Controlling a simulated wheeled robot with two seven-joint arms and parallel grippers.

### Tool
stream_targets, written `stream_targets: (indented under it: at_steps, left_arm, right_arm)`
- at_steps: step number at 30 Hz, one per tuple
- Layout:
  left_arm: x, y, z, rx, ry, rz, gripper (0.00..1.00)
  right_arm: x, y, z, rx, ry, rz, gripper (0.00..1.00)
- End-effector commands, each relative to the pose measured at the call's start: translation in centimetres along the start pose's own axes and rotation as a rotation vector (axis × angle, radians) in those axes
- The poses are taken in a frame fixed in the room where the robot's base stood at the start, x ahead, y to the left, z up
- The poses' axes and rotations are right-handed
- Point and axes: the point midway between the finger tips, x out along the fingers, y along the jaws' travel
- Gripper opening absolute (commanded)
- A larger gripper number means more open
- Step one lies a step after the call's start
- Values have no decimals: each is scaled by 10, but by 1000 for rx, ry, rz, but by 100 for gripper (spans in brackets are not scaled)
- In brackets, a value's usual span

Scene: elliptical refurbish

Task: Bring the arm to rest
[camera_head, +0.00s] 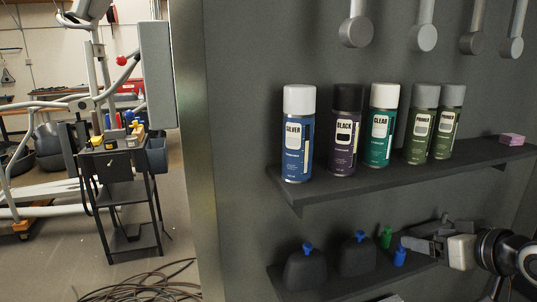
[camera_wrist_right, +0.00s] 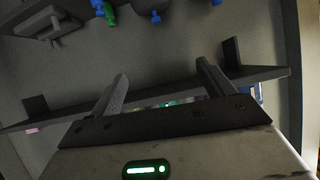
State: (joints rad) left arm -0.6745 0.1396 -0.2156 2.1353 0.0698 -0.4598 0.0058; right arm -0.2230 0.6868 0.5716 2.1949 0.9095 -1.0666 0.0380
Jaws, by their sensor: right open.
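My right arm comes in from the lower right, in front of the shelf wall. My right gripper (camera_head: 418,243) is beside the lower shelf, near the small blue bottle (camera_head: 400,257) and green bottle (camera_head: 386,237). In the right wrist view my right gripper (camera_wrist_right: 160,82) has its two fingers spread wide apart. No object is held between them; a shelf edge (camera_wrist_right: 265,75) shows behind them. Whether the gripper touches the lower shelf cannot be told. My left gripper is not in view.
Two dark blue-capped bottles stand on the lower shelf (camera_head: 330,292).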

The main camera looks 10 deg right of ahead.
Motion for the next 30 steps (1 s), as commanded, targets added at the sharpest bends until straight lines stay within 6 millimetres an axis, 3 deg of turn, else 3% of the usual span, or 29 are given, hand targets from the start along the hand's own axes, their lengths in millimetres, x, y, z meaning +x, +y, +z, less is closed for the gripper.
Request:
stream_targets:
  at_steps: [1, 6, 9, 13, 18, 21, 30]
  left_arm:
    - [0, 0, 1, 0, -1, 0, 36]
    - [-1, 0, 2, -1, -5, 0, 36]
    - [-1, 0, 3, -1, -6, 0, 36]
    - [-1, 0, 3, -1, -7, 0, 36]
    - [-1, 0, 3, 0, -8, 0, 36]
    - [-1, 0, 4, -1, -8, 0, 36]
    - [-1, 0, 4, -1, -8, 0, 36]
  right_arm:
    - [13, -10, 30, 9, -35, -4, 81]
    - [45, -65, 139, 0, -122, -24, 81]
    - [48, -113, 198, -18, -155, -58, 81]
    - [38, -180, 252, -39, -166, -117, 81]
    - [20, -245, 282, -56, -149, -180, 81]
    - [14, -263, 287, -61, -139, -198, 81]
    - [13, -268, 288, -65, -134, -203, 81]
